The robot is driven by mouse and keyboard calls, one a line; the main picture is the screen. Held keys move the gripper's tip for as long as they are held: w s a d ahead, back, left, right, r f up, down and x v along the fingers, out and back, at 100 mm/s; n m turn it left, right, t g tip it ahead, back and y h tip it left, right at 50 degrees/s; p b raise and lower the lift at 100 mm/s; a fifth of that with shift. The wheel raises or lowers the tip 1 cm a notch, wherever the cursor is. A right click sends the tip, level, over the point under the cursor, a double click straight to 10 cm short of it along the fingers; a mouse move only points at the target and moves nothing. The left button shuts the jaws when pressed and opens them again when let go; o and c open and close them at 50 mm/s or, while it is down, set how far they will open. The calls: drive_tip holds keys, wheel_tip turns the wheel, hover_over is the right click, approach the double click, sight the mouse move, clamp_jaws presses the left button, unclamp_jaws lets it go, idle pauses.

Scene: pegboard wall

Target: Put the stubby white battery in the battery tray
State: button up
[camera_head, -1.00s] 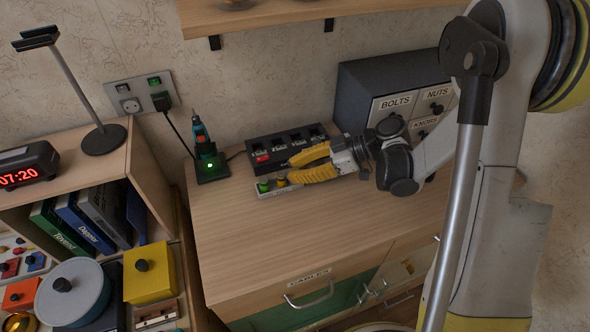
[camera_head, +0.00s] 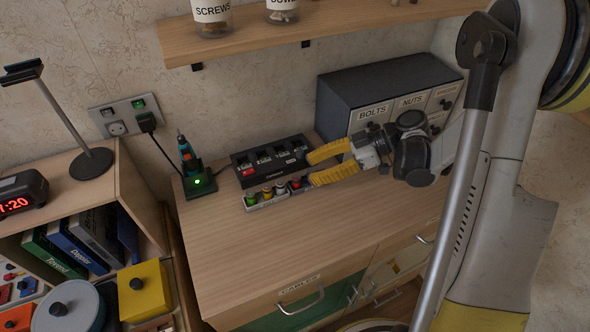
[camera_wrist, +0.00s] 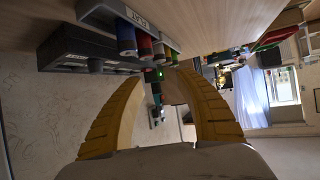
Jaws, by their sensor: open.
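A small grey tray (camera_head: 270,203) with a white label stands on the cabinet top and holds several short upright cells. A green-topped cell (camera_head: 250,199) is at its left, then a yellow one (camera_head: 267,193), a pale-topped one (camera_head: 280,188) and a red one (camera_head: 295,184). I cannot tell for sure which cell is the stubby white battery. My gripper (camera_head: 310,169) is open and empty, with yellow fingers, just right of the tray's red end. The wrist view shows the spread fingers (camera_wrist: 162,78) with nothing between them, and the labelled tray (camera_wrist: 136,14) above.
A black slotted charger box (camera_head: 270,160) stands behind the tray. A tool in a lit dock (camera_head: 199,182) is to the left. A dark drawer unit (camera_head: 345,95) marked bolts and nuts stands behind my gripper. The front of the wooden top (camera_head: 290,240) is clear.

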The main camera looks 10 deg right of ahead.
drive_tip(key=s+d+r+m+t+h, duration=0.1)
drive_tip(key=s+r+m+t+h, duration=0.3)
drive_tip(key=s+r+m+h, duration=0.7)
drive_tip(key=shift+s+d+r+m+t+h, duration=0.2)
drive_tip(key=shift+s+d+m+t+h, duration=0.3)
drive_tip(key=shift+s+m, duration=1.5)
drive_tip(key=shift+w+a+m, duration=0.1)
drive_tip(key=shift+w+m, duration=0.3)
